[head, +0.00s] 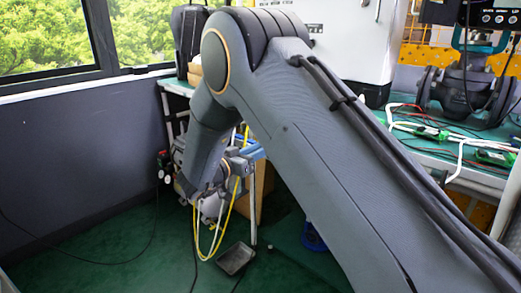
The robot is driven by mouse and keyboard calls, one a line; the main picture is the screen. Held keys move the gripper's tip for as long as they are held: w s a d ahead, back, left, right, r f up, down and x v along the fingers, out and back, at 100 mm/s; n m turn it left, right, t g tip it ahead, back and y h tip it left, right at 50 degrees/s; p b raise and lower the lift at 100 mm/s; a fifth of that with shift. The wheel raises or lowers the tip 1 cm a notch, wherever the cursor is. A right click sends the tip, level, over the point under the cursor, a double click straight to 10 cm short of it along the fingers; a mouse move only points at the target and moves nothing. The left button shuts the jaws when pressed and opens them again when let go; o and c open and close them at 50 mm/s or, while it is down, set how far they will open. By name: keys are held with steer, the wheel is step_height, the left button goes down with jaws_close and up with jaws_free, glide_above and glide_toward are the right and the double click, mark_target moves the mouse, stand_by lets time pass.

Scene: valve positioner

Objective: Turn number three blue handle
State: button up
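My arm fills the middle and right of the head view, and its far link reaches down to the left toward a pipe rig. My gripper's fingers cannot be made out; they seem hidden behind the arm link and the rig's cables. Blue parts (246,151) show on the rig just right of my arm's far link. They are small and partly covered, and I cannot tell which, if any, is the number three handle. Another blue piece (313,237) shows low, partly behind my arm.
Yellow and white hoses (221,226) hang below the rig. A dark tray (236,259) lies on the green floor (110,262). A green bench (440,158) with wires and a large valve (468,85) stands at right. The floor at left is mostly free, with a thin cable across it.

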steer(key=p+v, duration=0.1)
steer(key=v, duration=0.6)
steer(key=shift+s+a, duration=0.25)
steer(key=shift+s, duration=0.1)
steer(key=shift+c, duration=0.3)
steer(key=shift+m+p, duration=0.3)
steer(key=shift+p, duration=0.15)
jaws_close()
steer(key=s+d+r+m+t+y+p, duration=0.15)
steer(key=s+m+y+p, duration=0.3)
steer(key=m+p, duration=0.85)
steer(key=w+d+m+b, duration=0.1)
steer(key=w+d, duration=0.3)
steer(key=w, duration=0.4)
steer(key=shift+w+d+f+m+h, duration=0.15)
steer(key=shift+d+f+m+h, duration=0.1)
steer(key=shift+d+m+h, duration=0.15)
